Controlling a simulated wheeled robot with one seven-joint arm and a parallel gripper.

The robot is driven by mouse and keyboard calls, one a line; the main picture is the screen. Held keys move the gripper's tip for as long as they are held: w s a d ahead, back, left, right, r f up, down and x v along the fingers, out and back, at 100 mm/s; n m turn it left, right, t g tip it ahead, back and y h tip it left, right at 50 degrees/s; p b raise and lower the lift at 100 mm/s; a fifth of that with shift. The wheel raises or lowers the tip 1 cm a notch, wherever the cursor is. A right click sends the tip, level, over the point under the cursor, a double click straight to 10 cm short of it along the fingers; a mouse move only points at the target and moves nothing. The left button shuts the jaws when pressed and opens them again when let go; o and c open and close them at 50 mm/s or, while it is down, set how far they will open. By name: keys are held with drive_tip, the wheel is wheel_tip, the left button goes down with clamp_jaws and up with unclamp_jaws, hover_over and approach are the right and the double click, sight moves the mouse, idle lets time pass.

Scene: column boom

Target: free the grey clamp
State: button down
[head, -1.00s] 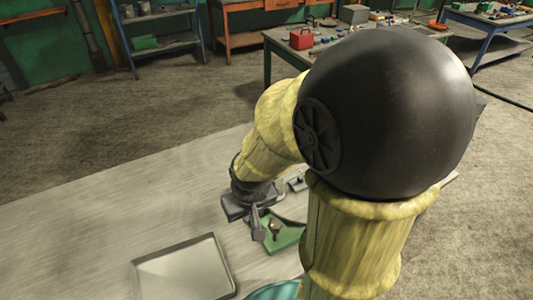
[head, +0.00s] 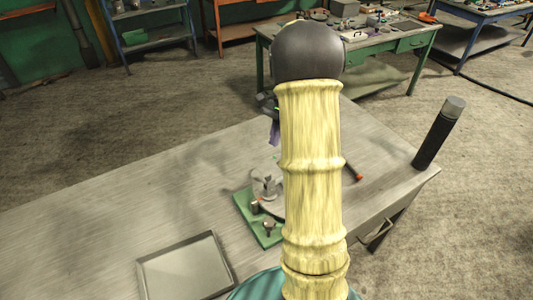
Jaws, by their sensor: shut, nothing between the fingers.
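A green base plate (head: 246,212) lies on the workbench left of my arm. A rounded grey part rests on it, partly hidden by my arm. A small upright grey fitting (head: 268,186), which looks like the grey clamp, stands on that part. Whether it is clamped down or loose is too small to tell. Two short dark posts stand on the near side of the plate, one with a brownish top (head: 268,228). My arm rises through the middle of the view. My gripper's fingers cannot be made out; a dark part shows beside the arm's top, well beyond the plate.
The grey workbench (head: 120,215) has clear room on the left. A shallow grey tray (head: 186,268) lies at the front. A black cylinder (head: 438,135) stands at the right corner. A small purple thing (head: 274,132) shows beside my arm.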

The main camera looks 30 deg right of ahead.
drive_tip(key=d+m, duration=0.1)
drive_tip(key=w+d+r, duration=0.1)
drive_tip(key=d, duration=0.1)
drive_tip(key=d+r+m+y+p, duration=0.1)
drive_tip(key=shift+w+d+r+m, duration=0.2)
drive_tip(key=shift+m, duration=0.1)
drive_tip(key=p, duration=0.5)
hover_over(266, 177)
drive_tip(key=f, duration=0.9)
drive_tip(key=shift+d+f, duration=0.2)
drive_tip(key=shift+f, duration=0.2)
drive_tip(key=shift+a+f, duration=0.15)
drive_tip(key=shift+f, duration=0.1)
drive_tip(key=shift+w, duration=0.1)
